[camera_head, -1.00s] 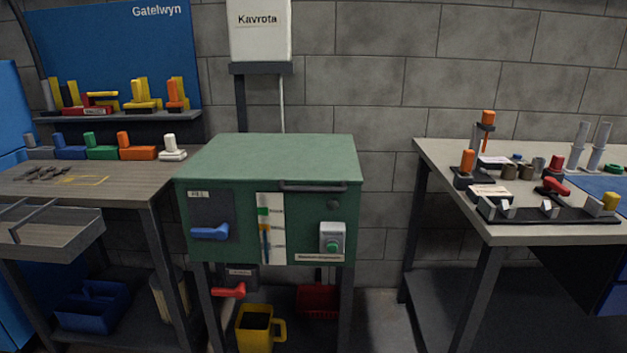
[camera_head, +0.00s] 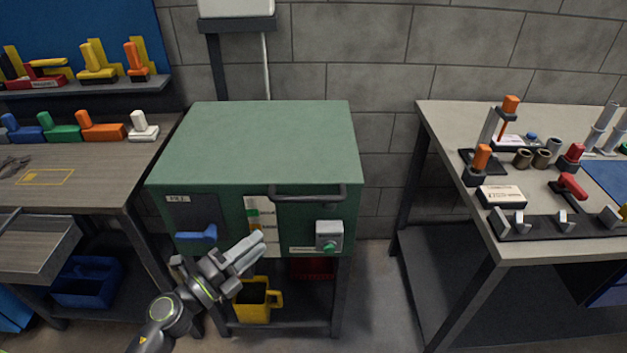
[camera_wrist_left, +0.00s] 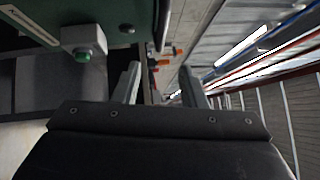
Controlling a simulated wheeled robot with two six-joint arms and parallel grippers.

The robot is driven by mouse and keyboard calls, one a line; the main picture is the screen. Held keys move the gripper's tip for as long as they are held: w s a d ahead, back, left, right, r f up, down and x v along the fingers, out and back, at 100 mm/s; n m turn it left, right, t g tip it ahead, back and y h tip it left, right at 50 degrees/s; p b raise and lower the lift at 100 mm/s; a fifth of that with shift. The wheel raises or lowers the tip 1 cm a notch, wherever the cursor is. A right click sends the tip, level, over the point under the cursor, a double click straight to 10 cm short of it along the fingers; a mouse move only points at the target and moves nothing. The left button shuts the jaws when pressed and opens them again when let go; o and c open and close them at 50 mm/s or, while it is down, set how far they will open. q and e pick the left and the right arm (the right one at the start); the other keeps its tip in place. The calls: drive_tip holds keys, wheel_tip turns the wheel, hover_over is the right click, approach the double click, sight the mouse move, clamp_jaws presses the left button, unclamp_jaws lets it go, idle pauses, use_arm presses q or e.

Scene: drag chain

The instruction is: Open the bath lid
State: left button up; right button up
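The bath is a green cabinet (camera_head: 330,215) with a flat green lid (camera_head: 250,140) on top, which lies closed. A dark bar handle (camera_head: 307,192) runs along the lid's front edge, right of centre. My left gripper (camera_head: 256,246) is in front of the cabinet, below and left of the handle, touching nothing that I can see. In the left wrist view its two fingers (camera_wrist_left: 160,84) stand apart with nothing between them. That view also shows the cabinet front (camera_wrist_left: 110,15) at upper left. My right gripper is out of view.
The cabinet front has a blue lever (camera_head: 196,234) and a white box with a green button (camera_head: 329,236). Workbenches flank the cabinet on the left (camera_head: 95,190) and right (camera_head: 450,125). The lid's top is clear.

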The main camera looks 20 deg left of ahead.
sight(313, 196)
use_arm(q)
drive_tip(key=p+x, duration=0.3)
drive_tip(key=x, duration=1.4)
drive_tip(key=shift+d, duration=0.2)
drive_tip(key=shift+f, duration=0.1)
clamp_jaws()
